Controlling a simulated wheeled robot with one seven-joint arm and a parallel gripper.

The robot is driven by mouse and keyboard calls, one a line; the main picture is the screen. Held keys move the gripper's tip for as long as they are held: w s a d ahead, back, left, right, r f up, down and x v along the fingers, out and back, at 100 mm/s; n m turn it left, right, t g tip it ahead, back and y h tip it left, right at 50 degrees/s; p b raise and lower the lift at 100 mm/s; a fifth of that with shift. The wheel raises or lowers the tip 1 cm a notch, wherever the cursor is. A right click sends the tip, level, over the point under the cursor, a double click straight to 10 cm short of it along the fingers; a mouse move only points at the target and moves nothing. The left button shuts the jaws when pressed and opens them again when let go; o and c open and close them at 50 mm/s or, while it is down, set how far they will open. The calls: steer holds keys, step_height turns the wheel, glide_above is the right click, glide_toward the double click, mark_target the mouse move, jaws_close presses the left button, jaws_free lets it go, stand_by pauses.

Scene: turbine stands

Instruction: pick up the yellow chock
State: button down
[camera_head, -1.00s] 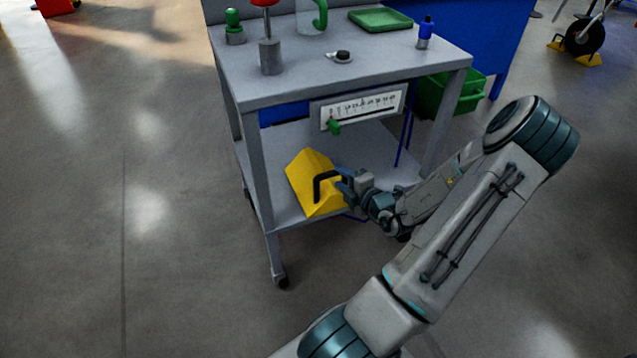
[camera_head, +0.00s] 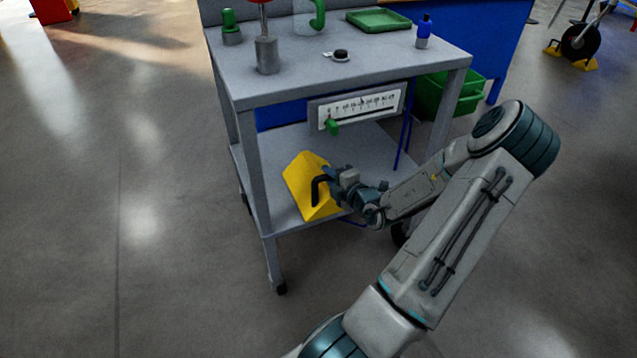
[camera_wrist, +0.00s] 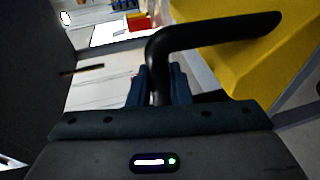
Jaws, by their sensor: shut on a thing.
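The yellow chock (camera_head: 308,190) is a wedge-shaped block with a black handle (camera_head: 316,187) on its near side. It is at the front of the cart's lower shelf; I cannot tell if it rests there or is slightly raised. My gripper (camera_head: 331,176) is shut on the black handle. In the wrist view, the gripper's blue fingers (camera_wrist: 158,88) close around one leg of the handle (camera_wrist: 215,32), and the chock's yellow face (camera_wrist: 255,60) fills the upper right.
The grey cart's top (camera_head: 385,62) is just above the chock, and a front leg (camera_head: 258,165) stands to its left. A slider panel (camera_head: 360,107) with a green knob hangs under the top. Open floor lies left.

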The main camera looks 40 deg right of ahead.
steer(key=shift+r, duration=0.15)
steer(key=shift+r+p, duration=1.25)
steer(key=shift+r, duration=0.6)
steer(key=shift+s+f, duration=0.15)
steer(key=shift+s, duration=0.55)
steer(key=s+p, duration=0.5)
steer(key=s, duration=1.1)
steer(key=shift+s+a, duration=0.25)
steer(key=shift+s, duration=0.05)
steer(key=c, duration=1.9)
jaws_free()
steer(key=shift+c, duration=0.2)
jaws_close()
steer(key=shift+w, duration=0.1)
